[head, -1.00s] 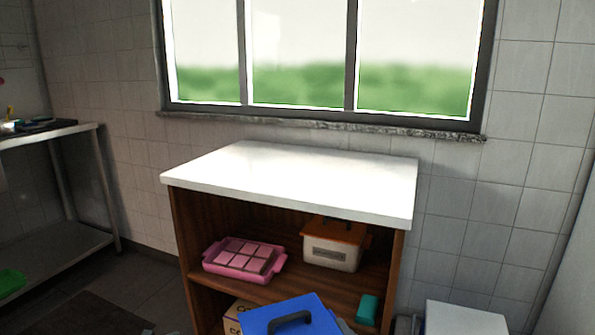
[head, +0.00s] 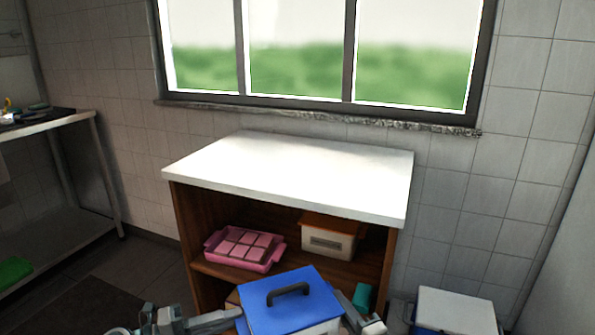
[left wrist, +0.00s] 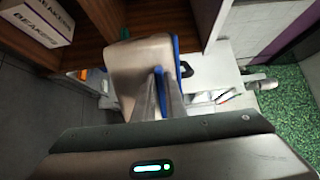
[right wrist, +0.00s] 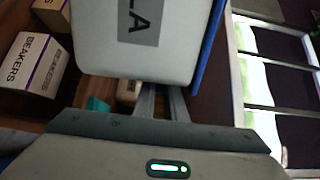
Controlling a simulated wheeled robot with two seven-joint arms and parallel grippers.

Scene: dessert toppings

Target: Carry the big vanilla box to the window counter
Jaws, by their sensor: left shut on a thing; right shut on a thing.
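The big vanilla box (head: 300,290) has a blue lid with a dark handle and a pale body. It is at the bottom middle of the head view, in front of the window counter (head: 290,175), whose white top is bare. In the right wrist view the box (right wrist: 185,55) shows a grey label ending in "LA". In the left wrist view it is the pale body with a blue edge (left wrist: 135,70). My left gripper (head: 238,316) is shut on the box's left side. My right gripper (head: 342,306) is shut on its right side.
The counter's shelf holds a pink tray (head: 243,248) and an orange-lidded box (head: 328,238). A teal item (head: 362,296) is at its right. A white-lidded box (head: 455,310) stands right of the counter. A steel table (head: 60,122) is at the left.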

